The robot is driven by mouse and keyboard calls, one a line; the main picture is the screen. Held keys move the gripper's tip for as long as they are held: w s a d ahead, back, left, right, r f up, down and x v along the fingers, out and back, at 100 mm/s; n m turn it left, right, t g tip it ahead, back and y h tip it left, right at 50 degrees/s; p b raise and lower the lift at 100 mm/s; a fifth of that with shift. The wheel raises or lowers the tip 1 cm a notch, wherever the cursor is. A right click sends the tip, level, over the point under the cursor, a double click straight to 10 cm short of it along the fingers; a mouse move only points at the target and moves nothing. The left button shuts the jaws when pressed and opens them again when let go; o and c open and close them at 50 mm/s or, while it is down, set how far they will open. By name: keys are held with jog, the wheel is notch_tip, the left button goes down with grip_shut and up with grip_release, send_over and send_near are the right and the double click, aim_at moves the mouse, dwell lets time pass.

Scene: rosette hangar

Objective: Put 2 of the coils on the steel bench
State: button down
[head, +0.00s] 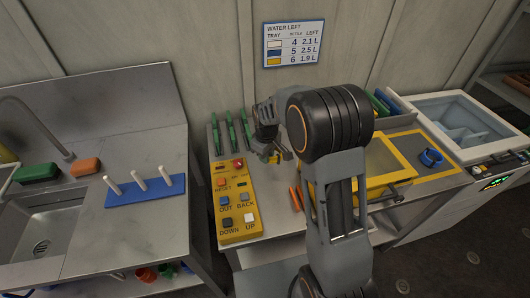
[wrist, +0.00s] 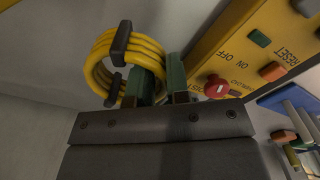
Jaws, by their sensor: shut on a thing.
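A yellow coil (wrist: 128,58) with dark clips shows in the wrist view, at the fingers of my gripper (wrist: 160,78). The gripper is shut on it. In the head view my gripper (head: 274,148) is above the back of the middle grey bench (head: 268,246), beside the yellow button panel (head: 238,206), with a bit of the yellow coil (head: 273,158) below it. A blue coil (head: 431,157) lies on the yellow-edged area at the right. My arm hides part of the middle bench.
A grey sink counter (head: 85,235) stands at the left, with a blue rack (head: 145,190) of three white pegs and green and orange blocks. Green bars (head: 231,132) stand behind the panel. A yellow-framed lid (head: 388,165) and a white bin (head: 460,125) are to the right.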

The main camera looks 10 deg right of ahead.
aim_at(266, 174)
jog(key=shift+a+f+b, duration=0.1)
jog(key=shift+f+b, duration=2)
jog(key=shift+f, duration=1.1)
jog(key=shift+f+b, duration=0.3)
jog(key=shift+f, duration=0.1)
jog(key=c, duration=1)
grip_release()
jog(key=shift+s, duration=0.1)
notch_tip(266, 174, up, 14)
jog(key=shift+f, duration=0.1)
